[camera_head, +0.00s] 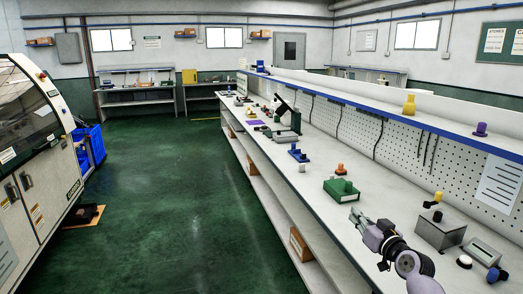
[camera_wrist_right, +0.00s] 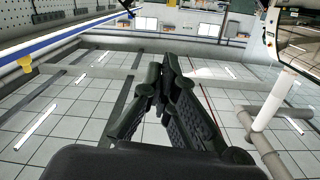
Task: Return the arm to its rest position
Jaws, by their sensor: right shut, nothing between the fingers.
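My right gripper (camera_head: 358,218) shows in the head view at the lower right, above the long workbench and beside a green box. Its arm comes in from the bottom edge. In the right wrist view the gripper's dark fingers (camera_wrist_right: 167,75) come together at the tips, with nothing seen between them. That view looks past the fingers at a gridded ceiling, tilted over. My left gripper is not in the head view.
The long white workbench (camera_head: 318,205) carries a green box (camera_head: 342,190), a grey metal box (camera_head: 439,229) and small coloured parts. A pegboard (camera_head: 400,140) with a shelf backs it. A large machine (camera_head: 30,150) stands left. The green floor (camera_head: 180,200) between is clear.

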